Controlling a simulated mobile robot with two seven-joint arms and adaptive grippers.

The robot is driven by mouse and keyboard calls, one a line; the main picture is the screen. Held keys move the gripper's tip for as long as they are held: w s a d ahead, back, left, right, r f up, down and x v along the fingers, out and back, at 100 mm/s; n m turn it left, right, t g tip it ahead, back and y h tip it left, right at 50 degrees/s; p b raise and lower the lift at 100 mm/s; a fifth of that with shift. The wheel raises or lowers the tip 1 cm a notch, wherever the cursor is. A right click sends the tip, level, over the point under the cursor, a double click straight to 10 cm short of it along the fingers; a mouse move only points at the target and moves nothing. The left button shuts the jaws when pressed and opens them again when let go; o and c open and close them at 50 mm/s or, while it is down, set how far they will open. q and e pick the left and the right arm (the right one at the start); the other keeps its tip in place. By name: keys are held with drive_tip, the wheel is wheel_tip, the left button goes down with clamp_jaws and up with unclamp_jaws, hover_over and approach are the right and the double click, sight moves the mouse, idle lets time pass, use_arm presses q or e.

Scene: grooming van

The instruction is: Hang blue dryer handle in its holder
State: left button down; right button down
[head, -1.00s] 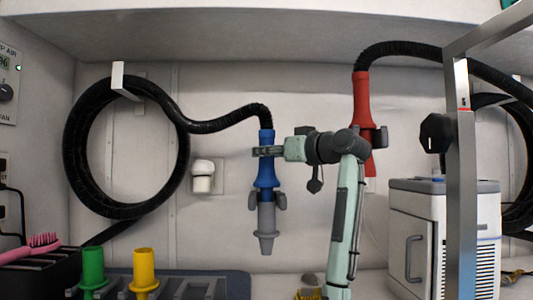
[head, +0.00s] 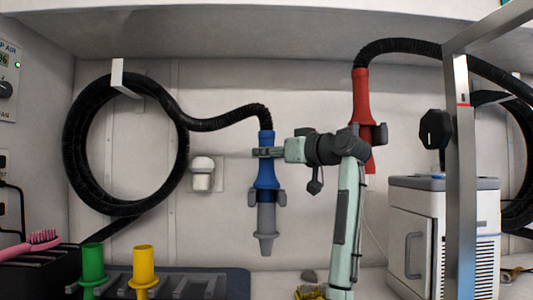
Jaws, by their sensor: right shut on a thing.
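The blue dryer handle (head: 266,174) hangs upright, with its grey nozzle (head: 266,228) pointing down and a black hose (head: 225,122) bending into its top. My right gripper (head: 268,152) is shut around the upper part of the blue handle, reaching in from the right. Grey prongs of a holder (head: 281,198) show on both sides of the handle's lower end. The handle hides the holder's middle, so I cannot tell whether it rests in the holder or stands just in front. My left gripper is not in view.
A red dryer handle (head: 361,95) hangs behind my right arm. A metal post (head: 464,190) and a white cooler box (head: 408,235) stand at right. Green (head: 92,262) and yellow (head: 143,262) nozzles stand at lower left. A white wall fitting (head: 202,175) is left of the blue handle.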

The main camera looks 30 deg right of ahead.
idle(0.3)
drive_tip(key=shift+c, duration=1.6)
unclamp_jaws()
drive_tip(key=shift+f, duration=0.15)
drive_tip(key=shift+s, duration=0.15)
drive_tip(key=s+d+b, duration=0.1)
drive_tip(key=s, duration=0.8)
drive_tip(key=shift+s+b, duration=0.3)
idle(0.4)
